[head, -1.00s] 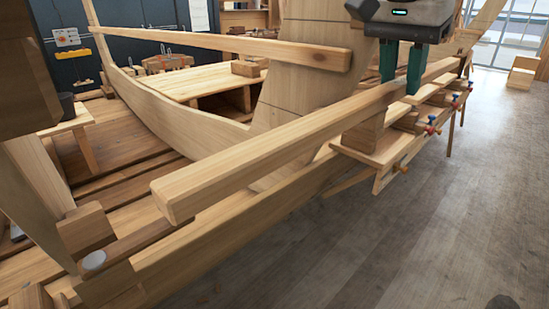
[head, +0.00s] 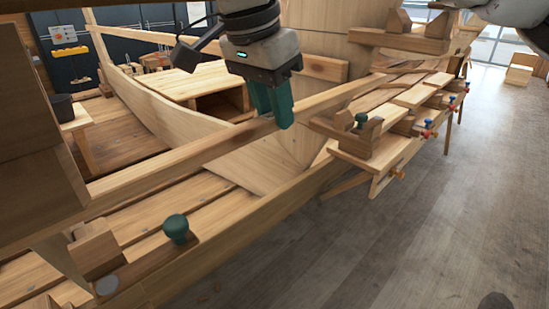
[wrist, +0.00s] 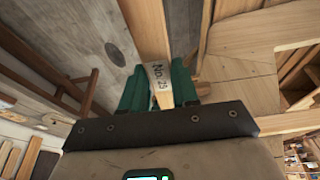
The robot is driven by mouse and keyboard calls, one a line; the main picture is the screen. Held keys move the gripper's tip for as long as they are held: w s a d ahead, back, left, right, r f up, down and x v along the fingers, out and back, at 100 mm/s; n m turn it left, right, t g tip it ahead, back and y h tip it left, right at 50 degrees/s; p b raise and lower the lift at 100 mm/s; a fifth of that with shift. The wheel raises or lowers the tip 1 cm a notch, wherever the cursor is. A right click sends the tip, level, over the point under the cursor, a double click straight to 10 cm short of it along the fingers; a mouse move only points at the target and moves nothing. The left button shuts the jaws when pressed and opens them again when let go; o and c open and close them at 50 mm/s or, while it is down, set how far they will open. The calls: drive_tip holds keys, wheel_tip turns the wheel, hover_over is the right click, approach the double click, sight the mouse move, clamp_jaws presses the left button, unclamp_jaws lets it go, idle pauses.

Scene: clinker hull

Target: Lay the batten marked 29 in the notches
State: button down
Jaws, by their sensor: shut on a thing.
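My gripper (head: 274,112) is shut on a long pale batten (head: 215,143) and holds it above the hull. In the wrist view the batten (wrist: 150,30) runs out between the green fingers. Another notched block (head: 362,143) stands at the right, by a second green knob (head: 360,120). The batten hangs to the left of these blocks, apart from them. Its near end is hidden at a brown block.
The large brown block (head: 35,185) fills the left edge, close to the batten. An upright plank panel (head: 320,90) of the hull stands behind my gripper. The floor (head: 400,240) at the right is clear.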

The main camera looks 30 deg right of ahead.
sight(261, 121)
wheel_tip(261, 121, down, 10)
drive_tip(key=shift+d+f+p, duration=0.15)
drive_tip(key=shift+f+p, duration=0.05)
drive_tip(key=shift+p, duration=0.1)
idle(0.3)
drive_tip(key=shift+f, duration=0.15)
drive_tip(key=c, duration=0.8)
unclamp_jaws()
drive_tip(key=shift+c, duration=0.2)
drive_tip(key=b+v, duration=0.1)
drive_tip(key=v, duration=1.1)
drive_tip(key=shift+s+r, duration=0.1)
drive_tip(key=shift+r, duration=0.1)
